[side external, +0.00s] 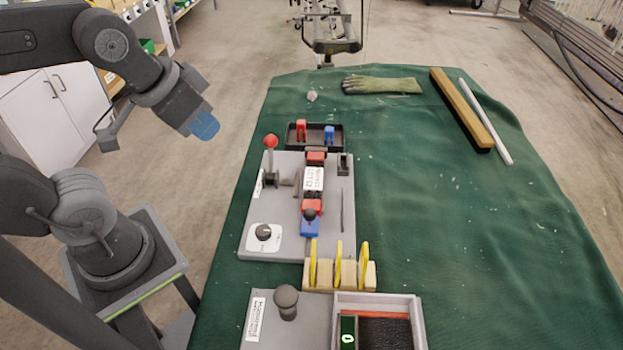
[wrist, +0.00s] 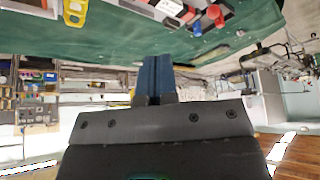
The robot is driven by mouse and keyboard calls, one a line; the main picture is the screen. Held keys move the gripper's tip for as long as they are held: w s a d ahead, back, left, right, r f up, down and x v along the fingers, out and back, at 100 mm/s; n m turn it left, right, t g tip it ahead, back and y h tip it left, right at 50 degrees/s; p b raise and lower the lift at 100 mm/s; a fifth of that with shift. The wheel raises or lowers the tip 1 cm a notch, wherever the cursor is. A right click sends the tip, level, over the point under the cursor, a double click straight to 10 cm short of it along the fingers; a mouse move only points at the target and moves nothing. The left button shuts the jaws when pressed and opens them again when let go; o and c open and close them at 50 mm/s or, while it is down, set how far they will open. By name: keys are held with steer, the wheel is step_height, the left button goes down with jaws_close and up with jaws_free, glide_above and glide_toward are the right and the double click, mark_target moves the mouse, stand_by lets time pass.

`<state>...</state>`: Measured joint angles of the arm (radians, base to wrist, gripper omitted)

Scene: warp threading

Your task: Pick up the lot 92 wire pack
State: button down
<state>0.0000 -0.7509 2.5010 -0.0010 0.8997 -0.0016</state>
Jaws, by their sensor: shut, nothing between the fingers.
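A small pack with a white printed label (side external: 313,179) sits on the grey fixture board between red pieces. Its label seems to carry a lot number, but I cannot read it surely. In the wrist view a white-labelled piece (wrist: 170,8) shows at the top edge, partly cut off. My gripper (side external: 203,125) has blue fingers, shut and empty, in the air left of the table and well apart from the pack. The blue fingers (wrist: 157,75) also show together in the wrist view.
The grey board (side external: 283,243) carries a red-knobbed lever (side external: 271,143) and a black knob (side external: 263,232). A dark tray (side external: 316,147) holds red and blue clips. Yellow pieces stand in a wooden rack (side external: 322,281). A glove (side external: 381,85) and wooden bar (side external: 461,108) lie behind. The green cloth's right side is clear.

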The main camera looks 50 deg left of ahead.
steer(key=c, duration=1.9)
jaws_free()
steer(key=o, duration=1.5)
steer(key=shift+c, duration=0.2)
steer(key=n+g, duration=0.6)
steer(key=n, duration=0.3)
glide_above(313, 183)
step_height(313, 183, down, 13)
steer(key=f, duration=0.8)
steer(key=shift+w+f, duration=0.25)
steer(key=shift+f, duration=0.05)
steer(key=shift+s+f, duration=0.15)
steer(key=shift+f, duration=1.15)
steer(key=shift+s+f, duration=0.15)
steer(key=shift+f, duration=1.1)
